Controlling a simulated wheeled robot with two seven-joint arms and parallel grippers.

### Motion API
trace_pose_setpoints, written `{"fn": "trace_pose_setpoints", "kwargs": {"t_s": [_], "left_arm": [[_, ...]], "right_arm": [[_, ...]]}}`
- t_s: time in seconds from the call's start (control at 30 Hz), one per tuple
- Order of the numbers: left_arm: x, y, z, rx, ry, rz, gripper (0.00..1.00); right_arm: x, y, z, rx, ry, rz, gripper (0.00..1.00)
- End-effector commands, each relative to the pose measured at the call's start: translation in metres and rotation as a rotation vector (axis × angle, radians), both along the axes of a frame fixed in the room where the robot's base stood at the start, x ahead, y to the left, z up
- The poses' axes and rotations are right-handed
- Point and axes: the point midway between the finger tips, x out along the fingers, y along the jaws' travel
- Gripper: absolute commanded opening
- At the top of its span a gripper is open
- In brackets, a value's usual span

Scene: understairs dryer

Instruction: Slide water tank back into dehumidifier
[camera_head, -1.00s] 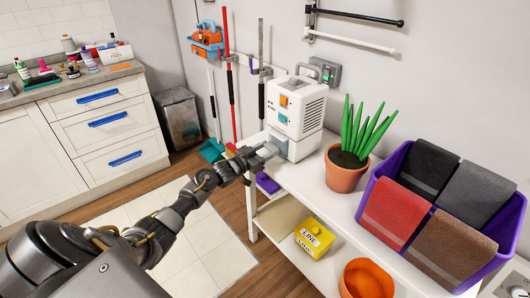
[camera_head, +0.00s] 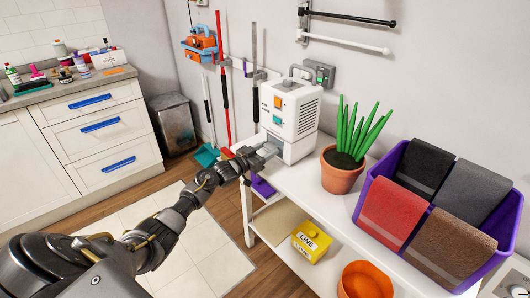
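The white dehumidifier (camera_head: 294,108), with orange and teal squares on its front, stands upright at the far end of the white shelf table. A greyish piece at its lower front, apparently the water tank (camera_head: 271,146), is partly hidden by my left gripper (camera_head: 262,153). The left gripper is right at this piece, in front of the dehumidifier's lower front. Its fingers are too small and dark to tell whether they are shut on it. How far the tank sits inside the dehumidifier is hidden. My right gripper is out of view.
A potted plant (camera_head: 342,178) stands just right of the dehumidifier, and a purple bin (camera_head: 367,195) of folded towels is farther right. A yellow box (camera_head: 311,242) and orange bowl (camera_head: 366,280) are lower down. Brooms (camera_head: 225,95) hang behind.

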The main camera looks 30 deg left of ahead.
Motion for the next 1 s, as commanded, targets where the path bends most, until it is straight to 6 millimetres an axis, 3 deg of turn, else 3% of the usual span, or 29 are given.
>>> {"fn": "trace_pose_setpoints", "kwargs": {"t_s": [0.03,0.17,0.53,1.0], "left_arm": [[0.0,0.0,0.0,0.0,-0.001,0.0,0.58],[0.0,0.0,0.0,0.0,0.0,0.0,0.75],[-0.007,0.002,-0.001,0.001,0.002,-0.001,0.76],[-0.087,0.025,-0.006,0.001,0.001,0.0,0.76]], "right_arm": [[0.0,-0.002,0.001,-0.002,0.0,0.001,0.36],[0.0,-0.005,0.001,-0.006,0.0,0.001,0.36],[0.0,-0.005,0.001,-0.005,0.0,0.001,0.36],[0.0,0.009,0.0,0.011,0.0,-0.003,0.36]]}}
